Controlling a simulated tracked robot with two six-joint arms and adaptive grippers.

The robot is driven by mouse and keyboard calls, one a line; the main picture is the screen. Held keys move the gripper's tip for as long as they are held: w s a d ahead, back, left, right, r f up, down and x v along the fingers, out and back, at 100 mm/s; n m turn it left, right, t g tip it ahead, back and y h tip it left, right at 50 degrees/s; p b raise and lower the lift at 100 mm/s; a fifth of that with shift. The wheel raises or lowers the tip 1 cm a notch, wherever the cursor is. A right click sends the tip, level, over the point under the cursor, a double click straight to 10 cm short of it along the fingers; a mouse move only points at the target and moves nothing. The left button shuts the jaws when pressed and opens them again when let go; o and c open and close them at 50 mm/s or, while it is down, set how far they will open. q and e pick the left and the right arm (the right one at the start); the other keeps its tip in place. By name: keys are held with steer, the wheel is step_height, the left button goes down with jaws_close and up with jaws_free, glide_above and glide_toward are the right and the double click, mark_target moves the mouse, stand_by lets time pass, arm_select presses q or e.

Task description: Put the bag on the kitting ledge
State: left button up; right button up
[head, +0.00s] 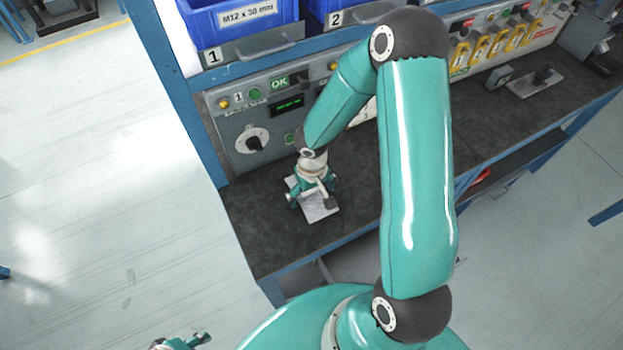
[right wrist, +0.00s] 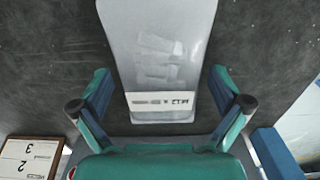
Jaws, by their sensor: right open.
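A flat, pale grey bag with a white M12 label lies on the dark bench top; in the right wrist view the bag (right wrist: 165,60) runs up from between my fingers, its label upside down. In the head view the bag (head: 321,212) shows partly below my right gripper (head: 313,197), which hides the rest. My right gripper is open, with one finger on each side of the bag in the right wrist view (right wrist: 160,88), apparently not touching it. My left gripper (head: 190,341) is partly in view at the bottom edge; its jaws are unclear. I cannot pick out the kitting ledge with certainty.
A grey control panel (head: 225,127) with a knob and a green OK light stands behind the bag. Blue bins (head: 228,18) sit above it. A metal plate (head: 535,83) lies at the far right. My right arm hides the bench middle. A numbered card (right wrist: 28,160) shows lower left.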

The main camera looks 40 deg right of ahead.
mark_target(312, 191)
step_height(312, 191, up, 10)
steer(key=shift+r+p, duration=0.25)
steer(key=shift+p, duration=0.05)
steer(key=shift+r, duration=0.45)
steer(key=shift+s, duration=0.1)
